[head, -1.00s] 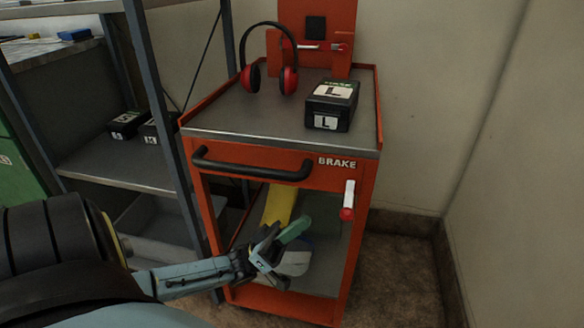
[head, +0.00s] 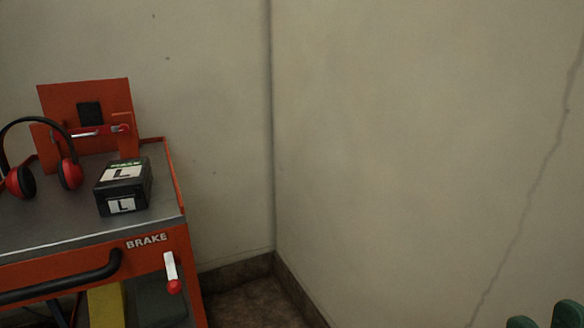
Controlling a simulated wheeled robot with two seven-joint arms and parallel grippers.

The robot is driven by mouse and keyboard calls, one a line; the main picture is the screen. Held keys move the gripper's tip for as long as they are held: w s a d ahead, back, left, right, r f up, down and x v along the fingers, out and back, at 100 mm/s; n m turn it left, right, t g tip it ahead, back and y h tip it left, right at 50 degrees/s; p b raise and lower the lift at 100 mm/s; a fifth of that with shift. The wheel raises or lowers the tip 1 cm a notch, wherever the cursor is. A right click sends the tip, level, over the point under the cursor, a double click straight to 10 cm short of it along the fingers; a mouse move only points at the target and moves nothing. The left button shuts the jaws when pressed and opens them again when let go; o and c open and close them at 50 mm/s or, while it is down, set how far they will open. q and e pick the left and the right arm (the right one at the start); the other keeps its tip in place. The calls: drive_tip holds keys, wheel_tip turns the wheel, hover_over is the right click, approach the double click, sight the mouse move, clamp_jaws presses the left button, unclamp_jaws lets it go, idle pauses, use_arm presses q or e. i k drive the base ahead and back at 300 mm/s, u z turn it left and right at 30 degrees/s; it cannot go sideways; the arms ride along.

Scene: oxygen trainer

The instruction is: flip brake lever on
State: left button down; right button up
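The brake lever (head: 171,268) is a short white bar with a red tip on the front right of the orange cart (head: 178,243). It points down, just below the "BRAKE" label (head: 147,241). Only the green fingertips of my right gripper (head: 543,321) show, at the bottom right corner. They are apart with nothing visible between them, well to the right of the lever and not touching it. My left gripper is out of the picture.
A black box marked L (head: 131,179) and red-black ear muffs (head: 70,173) are on the cart top, before an orange upright panel (head: 62,99). A black handle (head: 60,284) crosses the cart front. Bare walls (head: 400,130) meet in a corner at right.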

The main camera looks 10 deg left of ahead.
sight(172, 272)
drive_tip(key=k, duration=1.85)
